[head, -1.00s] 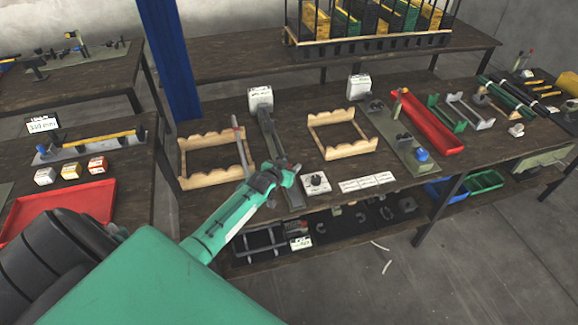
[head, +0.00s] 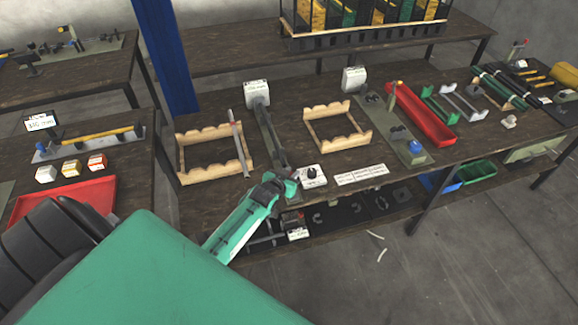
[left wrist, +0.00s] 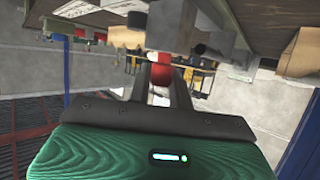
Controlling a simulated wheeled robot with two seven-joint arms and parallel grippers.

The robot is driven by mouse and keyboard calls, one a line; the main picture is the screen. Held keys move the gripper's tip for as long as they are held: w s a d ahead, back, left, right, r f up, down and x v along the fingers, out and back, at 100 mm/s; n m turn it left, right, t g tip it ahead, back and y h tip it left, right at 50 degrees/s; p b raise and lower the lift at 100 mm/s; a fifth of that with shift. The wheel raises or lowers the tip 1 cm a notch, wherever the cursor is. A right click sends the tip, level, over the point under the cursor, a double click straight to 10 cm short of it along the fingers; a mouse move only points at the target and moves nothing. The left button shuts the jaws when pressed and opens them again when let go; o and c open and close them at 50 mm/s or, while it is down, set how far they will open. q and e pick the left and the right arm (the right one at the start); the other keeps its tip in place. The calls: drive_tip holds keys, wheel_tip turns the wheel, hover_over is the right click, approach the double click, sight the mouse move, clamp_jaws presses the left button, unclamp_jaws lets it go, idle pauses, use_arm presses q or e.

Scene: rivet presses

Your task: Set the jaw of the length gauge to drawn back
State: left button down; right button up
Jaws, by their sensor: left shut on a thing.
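The length gauge (head: 264,120) appears to be the long grey rail running front to back on the middle bench, with a white box (head: 257,88) at its far end. My left gripper (head: 284,181) is at the rail's near end and hides it and any jaw handle there. In the left wrist view, the left gripper (left wrist: 160,84) has its fingers close together on a red knob (left wrist: 160,74). I cannot tell how far the jaw stands from the far end. My right gripper is not in view.
Wooden racks (head: 338,125) stand on both sides of the rail. A small white box with a black knob (head: 312,175) is close to the right of my gripper. A red tray (head: 420,117) lies farther right. The floor in front is mostly clear.

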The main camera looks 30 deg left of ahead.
use_arm(q)
drive_tip(key=shift+s+d+f, duration=0.1)
drive_tip(key=shift+d+f, duration=0.05)
drive_tip(key=c, duration=1.3)
unclamp_jaws()
drive_tip(key=shift+o, duration=0.2)
drive_tip(key=shift+s, duration=0.1)
drive_tip(key=shift+s, duration=0.25)
drive_tip(key=b+v, duration=0.2)
drive_tip(key=v, duration=1.1)
drive_tip(key=shift+r+b, duration=0.3)
drive_tip(key=shift+s, duration=0.1)
